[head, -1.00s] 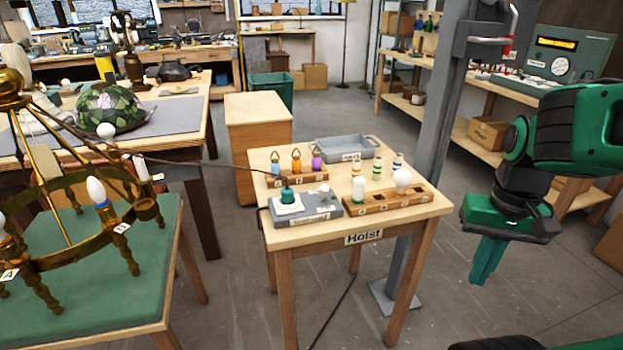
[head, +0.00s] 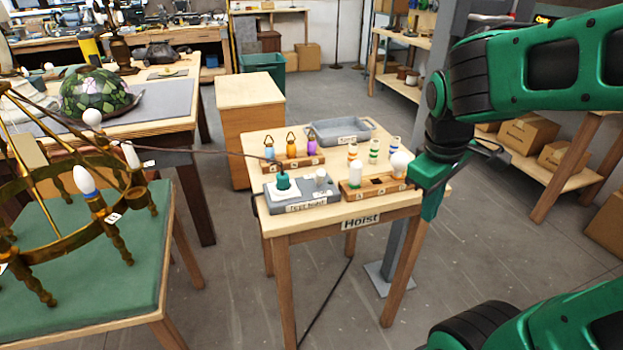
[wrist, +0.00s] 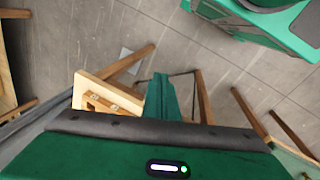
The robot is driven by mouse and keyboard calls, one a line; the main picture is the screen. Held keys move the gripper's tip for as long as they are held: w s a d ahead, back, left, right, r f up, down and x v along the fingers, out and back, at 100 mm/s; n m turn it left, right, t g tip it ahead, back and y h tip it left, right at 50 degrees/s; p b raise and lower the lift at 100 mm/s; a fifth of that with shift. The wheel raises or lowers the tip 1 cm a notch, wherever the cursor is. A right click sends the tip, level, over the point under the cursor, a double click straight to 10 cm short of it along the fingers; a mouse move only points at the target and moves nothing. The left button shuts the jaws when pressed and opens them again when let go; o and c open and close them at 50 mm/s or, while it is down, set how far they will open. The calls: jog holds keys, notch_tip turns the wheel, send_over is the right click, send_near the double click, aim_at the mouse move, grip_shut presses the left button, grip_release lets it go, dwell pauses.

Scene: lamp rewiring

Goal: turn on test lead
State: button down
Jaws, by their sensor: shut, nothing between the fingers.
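The grey test box, labelled as a test supply, (head: 310,204) sits at the front left of the small hoist table (head: 440,192). A green plug-like piece (head: 282,181) stands on a white plate on the box's left part, with a dark cable running from it to the upper left. A small pale switch or knob (head: 320,176) stands on the box's right part. My gripper (head: 430,212) is shut and empty, at the table's front right corner, right of the box. Its green fingers also show in the wrist view (wrist: 162,98). The box cannot be made out in the wrist view.
A wooden holder (head: 352,192) with bulbs lies between the box and my gripper. Colour-banded pieces, a rack (head: 300,163) of coloured pieces and a grey tray (head: 340,130) stand behind. A brass chandelier (head: 95,200) is on the green-topped table at left. A grey post rises behind the table.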

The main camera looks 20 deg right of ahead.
jog(key=w+a+r+n+t+h, duration=0.1)
jog(key=w+a+r+n+t, duration=0.1)
jog(key=w+a+n, duration=0.8)
jog(key=n+t, duration=0.3)
jog(key=n, duration=0.8)
send_near(320, 179)
jog(key=s+a+r, duration=0.1)
jog(key=s+a, duration=0.2)
jog(key=a, duration=0.2)
jog(key=shift+s+a+y, duration=0.15)
jog(key=shift+s+y, duration=0.05)
jog(key=shift+y, duration=0.1)
jog(key=x, duration=1)
jog(key=shift+f, duration=0.15)
jog(key=shift+w+d+r, duration=0.2)
jog(key=shift+w+d, duration=0.05)
jog(key=shift+d, duration=0.3)
jog(key=shift+w+d+r, duration=0.2)
jog(key=shift+w+d, duration=0.1)
jog(key=shift+d, duration=0.25)
jog(key=shift+w+d+r, duration=0.15)
jog(key=shift+w+d, duration=0.3)
jog(key=shift+d, duration=0.2)
jog(key=shift+d, duration=0.1)
jog(key=shift+w+r, duration=0.1)
